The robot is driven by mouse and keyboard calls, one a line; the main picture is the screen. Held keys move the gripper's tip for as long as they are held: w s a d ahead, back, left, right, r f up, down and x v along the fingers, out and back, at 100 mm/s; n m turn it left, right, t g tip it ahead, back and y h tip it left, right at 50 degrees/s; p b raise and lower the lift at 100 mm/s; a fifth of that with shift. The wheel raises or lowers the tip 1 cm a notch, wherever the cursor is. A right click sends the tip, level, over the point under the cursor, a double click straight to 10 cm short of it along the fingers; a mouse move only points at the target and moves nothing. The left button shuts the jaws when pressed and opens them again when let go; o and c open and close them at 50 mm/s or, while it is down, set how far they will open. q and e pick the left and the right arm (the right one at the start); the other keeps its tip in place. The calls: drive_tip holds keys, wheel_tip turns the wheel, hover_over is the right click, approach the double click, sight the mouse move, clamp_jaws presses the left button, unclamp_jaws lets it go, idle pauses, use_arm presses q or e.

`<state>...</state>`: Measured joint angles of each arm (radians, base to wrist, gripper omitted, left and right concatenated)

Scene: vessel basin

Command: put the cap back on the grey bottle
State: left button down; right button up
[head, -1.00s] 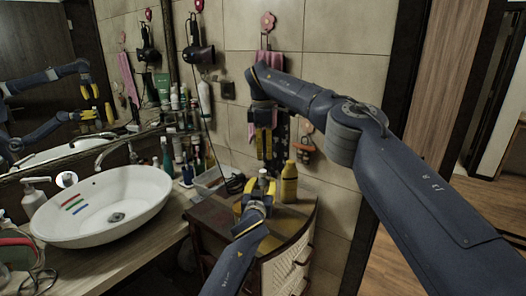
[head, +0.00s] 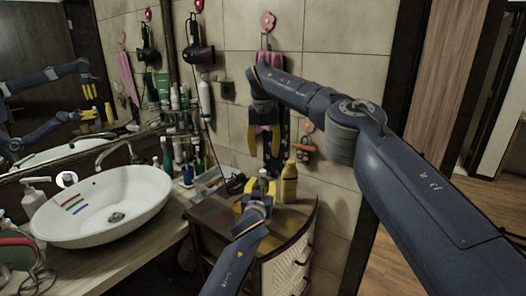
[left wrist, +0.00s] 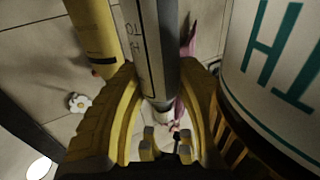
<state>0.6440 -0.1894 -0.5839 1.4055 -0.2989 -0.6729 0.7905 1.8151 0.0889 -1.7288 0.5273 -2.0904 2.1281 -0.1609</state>
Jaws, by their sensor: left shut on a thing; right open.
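The grey bottle (head: 263,174) stands upright at the cabinet top. My left gripper (head: 256,188) is shut around it from the front, hiding its lower part. In the left wrist view the grey bottle (left wrist: 157,50) lies between the yellow fingers, with a pale narrow end. I cannot tell whether that end is the bare neck or a cap. No separate cap can be made out. My right gripper (head: 264,148) is open above the grey bottle, fingers pointing down, with nothing visible between them.
A yellow bottle (head: 289,182) stands close right of the grey one; it also shows in the left wrist view (left wrist: 92,35). That view shows a large white object with teal letters (left wrist: 275,65) nearby. The basin (head: 105,205) and several toiletries are left. The wooden cabinet top (head: 290,220) has bare room.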

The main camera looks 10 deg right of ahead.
sight(263, 171)
drive_tip(key=n, duration=0.4)
drive_tip(key=shift+n, duration=0.4)
drive_tip(key=n, duration=0.3)
drive_tip(key=shift+a, duration=0.1)
drive_tip(key=n, duration=0.7)
drive_tip(key=shift+a, duration=0.1)
drive_tip(key=shift+f, duration=0.1)
drive_tip(key=shift+f, duration=4)
clamp_jaws()
